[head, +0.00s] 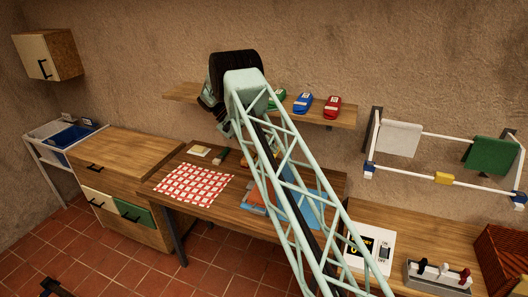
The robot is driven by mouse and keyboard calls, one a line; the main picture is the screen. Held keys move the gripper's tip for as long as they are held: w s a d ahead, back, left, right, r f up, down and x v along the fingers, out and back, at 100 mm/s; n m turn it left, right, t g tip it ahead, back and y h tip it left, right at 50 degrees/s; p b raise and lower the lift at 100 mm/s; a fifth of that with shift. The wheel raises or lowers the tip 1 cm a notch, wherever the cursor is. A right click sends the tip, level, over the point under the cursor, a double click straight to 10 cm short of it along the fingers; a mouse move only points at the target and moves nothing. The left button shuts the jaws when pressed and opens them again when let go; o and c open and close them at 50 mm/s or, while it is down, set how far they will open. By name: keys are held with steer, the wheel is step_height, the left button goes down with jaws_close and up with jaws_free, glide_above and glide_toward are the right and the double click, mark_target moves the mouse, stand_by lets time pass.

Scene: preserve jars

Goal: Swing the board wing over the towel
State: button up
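A flat blue board (307,205) lies on the wooden table, largely hidden behind my arm; it looks like the folding board. An orange cloth-like piece (256,195) lies at its left part, also partly covered by the arm. I cannot tell where the board's wing is hinged or how it stands. A red-and-white checked cloth (193,184) lies flat and open to the left. A white cloth (399,138) and a green cloth (489,156) hang on a wall rack. My gripper (212,108) is high above the table, dark and partly hidden by the arm; its fingers are unclear.
A wall shelf (180,92) holds green, blue and red shoe-like items. A white switch box (370,247), a grey peg holder (437,275) and a brown basket (503,258) stand on the right counter. A wooden cabinet (125,150) and a blue-basin sink (70,135) are left.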

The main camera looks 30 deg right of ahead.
steer(key=shift+w+a+f, duration=0.15)
steer(key=shift+a, duration=0.2)
steer(key=shift+c, duration=1.4)
steer(key=shift+w+a+r, duration=0.3)
steer(key=shift+w+r, duration=0.1)
steer(key=shift+r, duration=0.05)
steer(key=c, duration=0.5)
steer(key=v, duration=1.1)
steer(key=shift+s+d+r, duration=0.1)
steer(key=shift+d+r, duration=0.1)
steer(key=shift+r, duration=0.05)
steer(key=shift+c, duration=0.2)
steer(key=shift+r, duration=0.1)
